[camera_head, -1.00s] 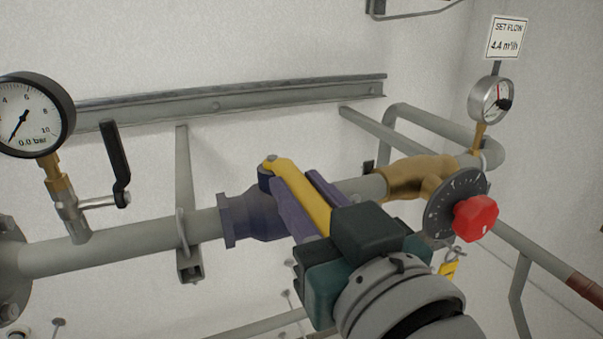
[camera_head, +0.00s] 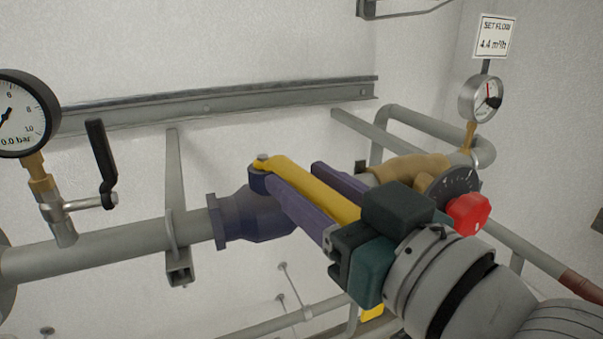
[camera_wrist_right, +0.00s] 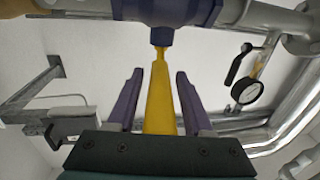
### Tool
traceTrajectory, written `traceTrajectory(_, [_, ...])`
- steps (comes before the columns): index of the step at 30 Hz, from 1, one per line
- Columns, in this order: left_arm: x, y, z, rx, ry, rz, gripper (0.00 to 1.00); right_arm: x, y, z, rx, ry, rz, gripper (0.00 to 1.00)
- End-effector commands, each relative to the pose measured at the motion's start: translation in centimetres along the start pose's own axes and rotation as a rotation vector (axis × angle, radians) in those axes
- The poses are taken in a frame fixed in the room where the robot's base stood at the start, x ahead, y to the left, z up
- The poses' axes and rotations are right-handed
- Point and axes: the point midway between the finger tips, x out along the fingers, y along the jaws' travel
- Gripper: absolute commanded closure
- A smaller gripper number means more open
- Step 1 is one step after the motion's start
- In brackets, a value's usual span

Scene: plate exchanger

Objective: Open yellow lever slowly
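The yellow lever (camera_head: 318,188) sits on top of the dark purple valve body (camera_head: 250,215) in the pipe and points toward the lower right, at a slant to the pipe. My right gripper (camera_head: 290,172) is around the lever, with one purple finger on each side. The right wrist view shows the lever (camera_wrist_right: 159,100) between the two fingers (camera_wrist_right: 158,85) with a gap on both sides, so the gripper is open. The lever's free end is hidden by the gripper body. My left gripper is not in view.
A pressure gauge (camera_head: 22,112) with a black-handled valve (camera_head: 102,165) stands on the pipe at left. A red knob (camera_head: 468,213) with a dial is close behind my right gripper. A smaller gauge (camera_head: 481,98) is under a "SET FLOW 4.4" sign (camera_head: 494,36). A steel rail (camera_head: 215,106) runs along the wall.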

Motion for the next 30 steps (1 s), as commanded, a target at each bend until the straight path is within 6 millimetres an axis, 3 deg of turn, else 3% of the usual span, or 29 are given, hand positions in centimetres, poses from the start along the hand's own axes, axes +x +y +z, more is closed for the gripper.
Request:
traceTrajectory(13, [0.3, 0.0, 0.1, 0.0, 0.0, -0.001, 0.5, -0.8, 0.0, 0.2, 0.0, -0.001, 0.001, 0.39])
traceTrajectory(24, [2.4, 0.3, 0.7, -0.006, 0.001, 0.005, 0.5, -7.4, 0.0, 0.5, 0.0, -0.003, 0.0, 0.39])
traceTrajectory(30, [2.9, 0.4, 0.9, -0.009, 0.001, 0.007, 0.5, -9.6, 0.0, 0.2, -0.001, -0.001, 0.0, 0.39])
